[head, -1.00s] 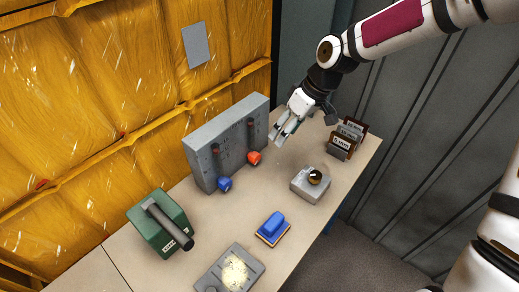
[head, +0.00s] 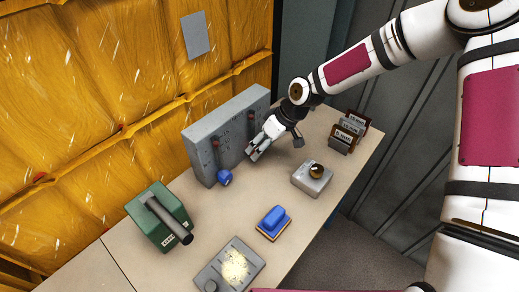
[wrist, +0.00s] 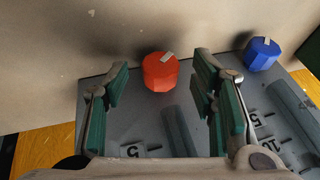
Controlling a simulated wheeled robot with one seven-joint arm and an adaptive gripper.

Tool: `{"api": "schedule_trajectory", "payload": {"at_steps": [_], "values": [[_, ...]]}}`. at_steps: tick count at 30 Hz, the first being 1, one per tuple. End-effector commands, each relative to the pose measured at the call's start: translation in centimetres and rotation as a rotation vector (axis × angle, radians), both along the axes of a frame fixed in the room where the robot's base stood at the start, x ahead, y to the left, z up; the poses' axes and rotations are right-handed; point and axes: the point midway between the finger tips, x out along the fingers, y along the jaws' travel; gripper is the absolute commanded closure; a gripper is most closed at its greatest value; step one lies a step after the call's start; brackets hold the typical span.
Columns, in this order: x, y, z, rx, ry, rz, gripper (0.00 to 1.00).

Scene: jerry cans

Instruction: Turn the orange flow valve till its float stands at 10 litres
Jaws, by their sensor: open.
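The grey flow panel (head: 200,142) stands on the table with two float tubes on its face. The orange valve knob (wrist: 161,72) has a pale pointer mark and shows between my gripper's fingers in the wrist view; my gripper hides it in the head view. The blue valve knob (head: 224,177) sits to its left on the panel, and to its right in the wrist view (wrist: 262,54). My gripper (head: 254,153) is open in front of the panel, its fingers on both sides of the orange knob but apart from it. The orange knob's float height cannot be read; part of its scale shows a 5.
A blue-topped block (head: 273,222), a grey box with a round knob (head: 312,180) and a lit device (head: 230,266) lie in front. Labelled cards (head: 347,134) stand at the right. Table space before the panel is clear.

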Motion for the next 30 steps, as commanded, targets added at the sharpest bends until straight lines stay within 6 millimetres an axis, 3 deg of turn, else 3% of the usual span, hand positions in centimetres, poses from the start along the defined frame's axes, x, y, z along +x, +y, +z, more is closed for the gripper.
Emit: {"api": "schedule_trajectory", "payload": {"at_steps": [6, 15, 21, 30], "values": [[0.1, 0.7, -1.4, 0.0, -0.001, 0.002, 0.48], [0.1, 0.8, -1.6, -0.001, -0.001, 0.001, 0.48], [0.1, 0.8, -1.6, -0.001, -0.001, 0.001, 0.94], [0.1, 0.8, -1.5, -0.008, -0.009, 0.002, 0.96]]}}
